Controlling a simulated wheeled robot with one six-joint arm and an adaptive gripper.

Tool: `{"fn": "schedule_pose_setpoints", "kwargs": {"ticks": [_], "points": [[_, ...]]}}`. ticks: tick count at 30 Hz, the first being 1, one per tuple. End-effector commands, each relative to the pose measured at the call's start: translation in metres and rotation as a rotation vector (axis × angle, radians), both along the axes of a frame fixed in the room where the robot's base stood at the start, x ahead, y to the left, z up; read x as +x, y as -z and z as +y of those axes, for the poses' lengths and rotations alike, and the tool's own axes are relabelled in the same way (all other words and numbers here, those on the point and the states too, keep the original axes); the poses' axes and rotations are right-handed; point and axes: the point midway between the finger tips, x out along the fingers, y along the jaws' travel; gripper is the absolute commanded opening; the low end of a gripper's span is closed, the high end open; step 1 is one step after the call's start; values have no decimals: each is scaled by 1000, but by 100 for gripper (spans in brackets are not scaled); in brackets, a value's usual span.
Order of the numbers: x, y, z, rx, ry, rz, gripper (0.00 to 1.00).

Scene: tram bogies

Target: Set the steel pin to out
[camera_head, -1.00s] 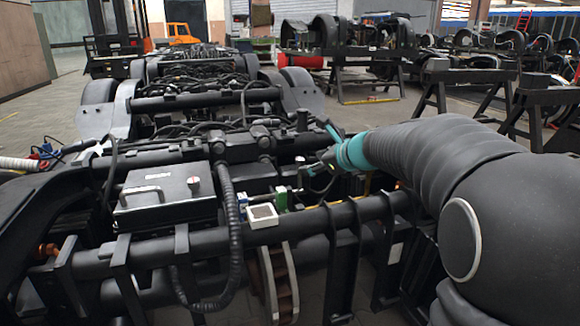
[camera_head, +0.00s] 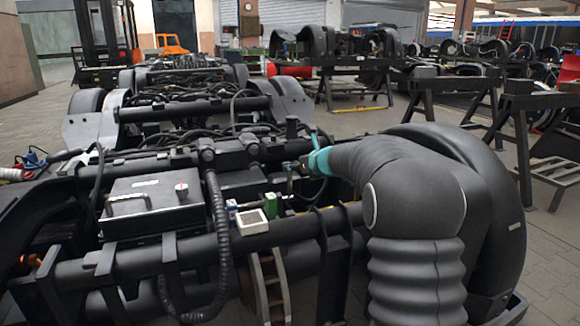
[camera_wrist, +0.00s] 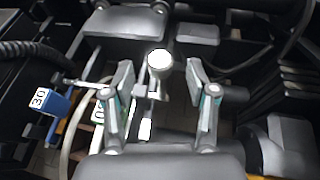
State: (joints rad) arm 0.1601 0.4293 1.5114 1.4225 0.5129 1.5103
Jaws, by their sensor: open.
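In the wrist view, a pale, round-topped metal pin (camera_wrist: 159,62), which looks like the steel pin, stands between the two fingers of my gripper (camera_wrist: 159,85). The fingers are apart, one on each side, with gaps showing between them and the pin. The pin's lower shaft runs down among dark parts, and its foot is hard to make out. In the head view, my gripper (camera_head: 293,166) is low over the bogie frame, small and partly hidden by its own wrist. I cannot pick out the pin there with certainty.
A blue block marked with a number (camera_wrist: 46,100) lies left of the fingers. A grey box with a handle (camera_head: 150,206), a white square unit (camera_head: 252,221) and a green block (camera_head: 271,205) sit on the bogie. Hoses and bars crowd around. Trestles (camera_head: 525,110) stand right.

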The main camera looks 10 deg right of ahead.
Motion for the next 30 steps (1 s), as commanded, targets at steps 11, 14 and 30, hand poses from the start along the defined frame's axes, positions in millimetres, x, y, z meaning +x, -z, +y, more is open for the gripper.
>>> {"fn": "schedule_pose_setpoints", "kwargs": {"ticks": [11,14,30], "points": [[32,14,13,-2,-1,-1,58],[34,15,14,-2,-1,-1,58],[33,15,14,-2,-1,-1,0]]}}
